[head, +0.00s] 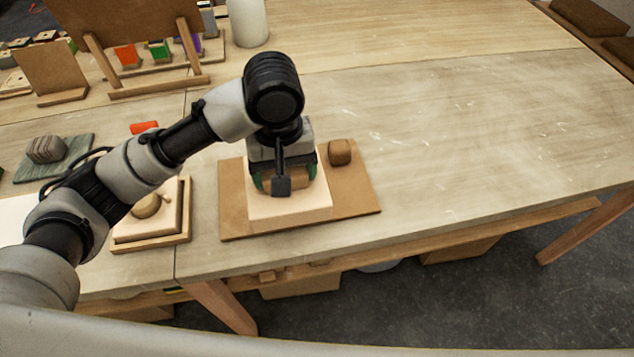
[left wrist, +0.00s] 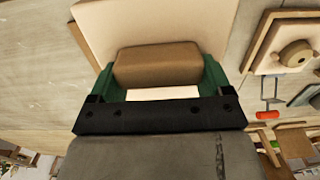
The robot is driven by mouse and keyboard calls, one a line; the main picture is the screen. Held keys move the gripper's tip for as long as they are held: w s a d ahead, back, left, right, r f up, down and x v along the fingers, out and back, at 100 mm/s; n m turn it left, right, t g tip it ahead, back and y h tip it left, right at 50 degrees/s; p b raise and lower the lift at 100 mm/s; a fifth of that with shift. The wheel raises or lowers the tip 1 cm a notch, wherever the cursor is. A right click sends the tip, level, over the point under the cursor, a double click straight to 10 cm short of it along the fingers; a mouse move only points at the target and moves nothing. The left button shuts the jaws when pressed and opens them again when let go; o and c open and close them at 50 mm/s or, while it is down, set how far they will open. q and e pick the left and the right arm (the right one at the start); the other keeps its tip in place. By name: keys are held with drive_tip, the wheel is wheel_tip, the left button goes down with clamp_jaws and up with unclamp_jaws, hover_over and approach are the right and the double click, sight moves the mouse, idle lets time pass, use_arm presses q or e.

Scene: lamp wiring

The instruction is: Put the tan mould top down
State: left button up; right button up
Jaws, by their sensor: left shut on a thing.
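My left gripper (head: 284,187) points down over the brown board and is shut on a tan, rounded bar, which I take as the grip of the tan mould top (head: 290,211). The bar (left wrist: 157,65) shows between the green fingers in the left wrist view. The pale, square block of the mould top lies below the bar and also shows in the left wrist view (left wrist: 110,22). The brown board (head: 236,200) is under the block. I cannot tell whether the block touches the board. My right gripper is not in view.
A brown lump (head: 340,152) sits on the board right of the block. A wooden tray (head: 184,238) with a pale, knobbed slab stands to the left. A grey lump (head: 47,149) lies on a green mat. The table is clear to the right.

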use_arm(q)
drive_tip(key=shift+w+a, duration=0.1)
drive_tip(key=shift+a, duration=0.05)
drive_tip(key=w+a, duration=0.1)
drive_tip(key=a+f, duration=0.1)
drive_tip(key=w+a+f, duration=0.1)
drive_tip(key=shift+w+a+f+p, duration=0.15)
drive_tip(key=shift+w+a+p, duration=0.15)
drive_tip(key=shift+w, duration=0.05)
drive_tip(key=shift+w+a+f+p, duration=0.3)
drive_tip(key=shift+w+a+f, duration=0.6)
drive_tip(key=shift+f, duration=0.55)
drive_tip(key=shift+w+a+f+p, duration=0.25)
drive_tip(key=shift+w+a+f, duration=0.55)
drive_tip(key=shift+f, duration=0.6)
drive_tip(key=shift+w+a+f+p, duration=0.3)
drive_tip(key=shift+w+a+f, duration=0.6)
drive_tip(key=shift+f, duration=0.55)
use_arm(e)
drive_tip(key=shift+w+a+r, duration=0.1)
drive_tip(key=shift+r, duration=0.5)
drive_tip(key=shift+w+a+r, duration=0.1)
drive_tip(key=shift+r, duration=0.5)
use_arm(q)
drive_tip(key=shift+d, duration=0.15)
drive_tip(key=o, duration=1.1)
drive_tip(key=shift+f, duration=0.15)
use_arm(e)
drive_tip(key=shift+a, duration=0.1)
